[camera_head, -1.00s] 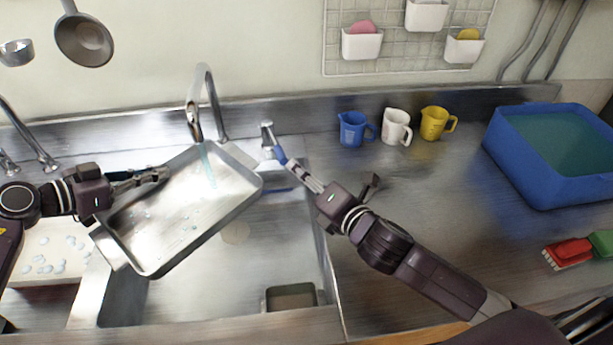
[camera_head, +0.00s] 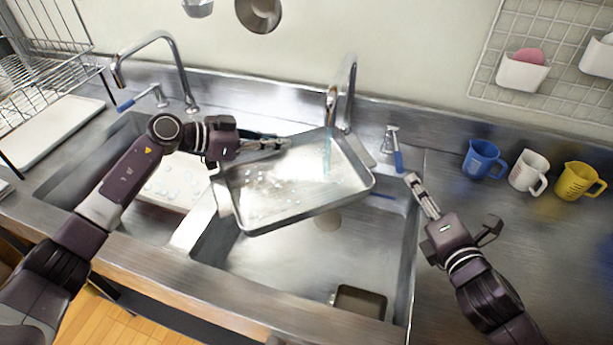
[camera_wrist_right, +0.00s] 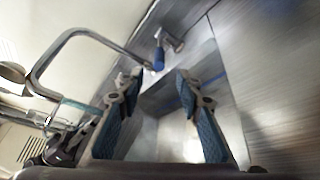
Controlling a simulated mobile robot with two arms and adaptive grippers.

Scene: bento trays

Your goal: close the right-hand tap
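The right-hand tap (camera_head: 351,92) has a curved steel spout, and a bluish stream of water (camera_head: 327,152) falls from it onto a metal tray (camera_head: 262,190). Its lever handle (camera_head: 398,160) has a blue grip and stands to the right of the spout. The lever also shows in the right wrist view (camera_wrist_right: 159,58), beyond and between my fingertips. My right gripper (camera_head: 411,178) is close to the lever's lower end; its fingers are apart with nothing between them. My left gripper (camera_head: 284,143) is shut on the tray's far rim and holds the tray tilted over the right basin.
A left tap (camera_head: 165,40) with its own blue lever (camera_head: 126,104) stands over the left basin, where a white board (camera_head: 180,178) with droplets lies. Blue (camera_head: 483,160), white (camera_head: 528,172) and yellow (camera_head: 577,180) jugs stand right of my right gripper. The right counter's front is clear.

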